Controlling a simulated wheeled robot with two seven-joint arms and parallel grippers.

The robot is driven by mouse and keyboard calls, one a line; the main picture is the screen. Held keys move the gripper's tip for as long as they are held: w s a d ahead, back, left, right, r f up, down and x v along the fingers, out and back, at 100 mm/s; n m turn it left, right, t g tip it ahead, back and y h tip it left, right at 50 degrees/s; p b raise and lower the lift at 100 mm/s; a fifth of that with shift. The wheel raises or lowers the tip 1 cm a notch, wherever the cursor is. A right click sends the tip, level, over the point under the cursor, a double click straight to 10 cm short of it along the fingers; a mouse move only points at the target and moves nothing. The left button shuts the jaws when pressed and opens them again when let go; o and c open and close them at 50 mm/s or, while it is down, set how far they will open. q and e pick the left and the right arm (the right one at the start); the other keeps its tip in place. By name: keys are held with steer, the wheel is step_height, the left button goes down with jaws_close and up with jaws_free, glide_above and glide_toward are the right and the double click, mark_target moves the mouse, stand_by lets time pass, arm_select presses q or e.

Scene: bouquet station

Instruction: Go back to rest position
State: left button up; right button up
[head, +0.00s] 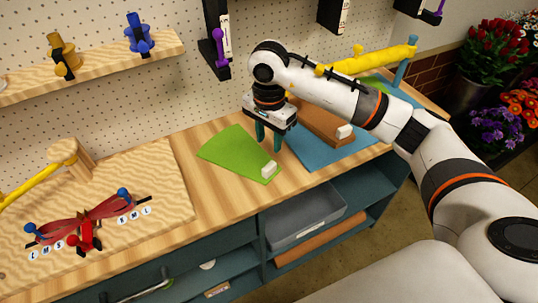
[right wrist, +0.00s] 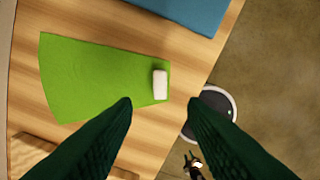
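My right gripper (head: 270,135) hangs above the wooden workbench, at the right edge of a green sheet. Its dark green fingers are apart with nothing between them, and the right wrist view (right wrist: 160,115) also shows the gap. The arm comes in from the right of the head view. My left gripper is not in view.
The green sheet (head: 228,150) lies on the bench with a white block (head: 269,169) on its narrow end. A blue sheet (head: 310,153) lies to the right. A wooden board with a red ribbon bow (head: 88,219) is at left. Pegboard and shelf (head: 100,68) rise behind.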

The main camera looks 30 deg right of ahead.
steer(key=shift+r, duration=1.1)
